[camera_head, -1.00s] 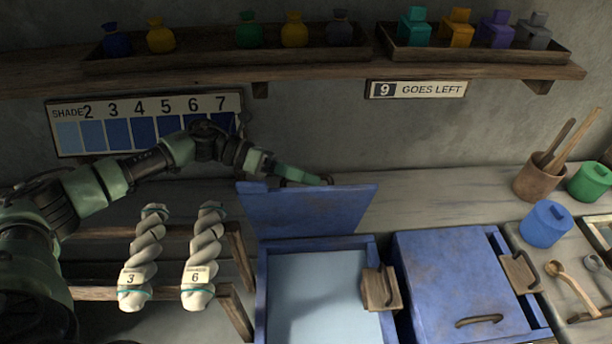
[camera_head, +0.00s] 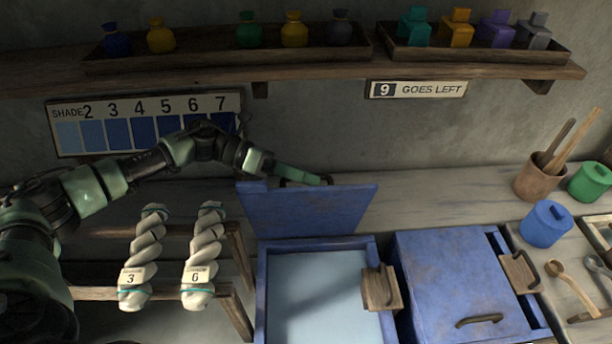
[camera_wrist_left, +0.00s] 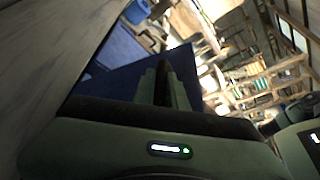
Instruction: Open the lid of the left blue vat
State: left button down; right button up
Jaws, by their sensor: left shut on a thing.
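The left blue vat (camera_head: 262,290) stands open at the front, with pale blue liquid inside. Its blue lid (camera_head: 308,212) is tilted up steeply at the vat's back edge. My left gripper (camera_head: 322,181) is at the lid's top edge, shut on the dark lid handle (camera_head: 300,183), which it partly hides. In the left wrist view the lid (camera_wrist_left: 125,85) lies just beyond the gripper fingers (camera_wrist_left: 165,75). The right blue vat's lid (camera_head: 455,275) is down, with a handle near its front. My right gripper is not in view.
Two numbered skeins (camera_head: 143,255) hang on a wooden rack (camera_head: 75,293) left of the vat. A shelf (camera_head: 330,75) with pouches and bottles runs above. The counter (camera_head: 430,190) behind the right vat is clear.

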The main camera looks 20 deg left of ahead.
pick_arm(q)
jog(key=shift+w+f, duration=0.1)
jog(key=w+a+n+g+h+b, duration=0.1)
jog(key=w+a+b, duration=0.3)
jog(key=w+b, duration=0.5)
jog(key=n+b, duration=0.1)
jog(key=b, duration=0.2)
jog(key=shift+w+f, duration=0.2)
jog(key=shift+w, duration=0.2)
jog(key=shift+a, duration=0.1)
jog(key=c, duration=1.5)
grip_release()
jog(key=shift+o, duration=0.2)
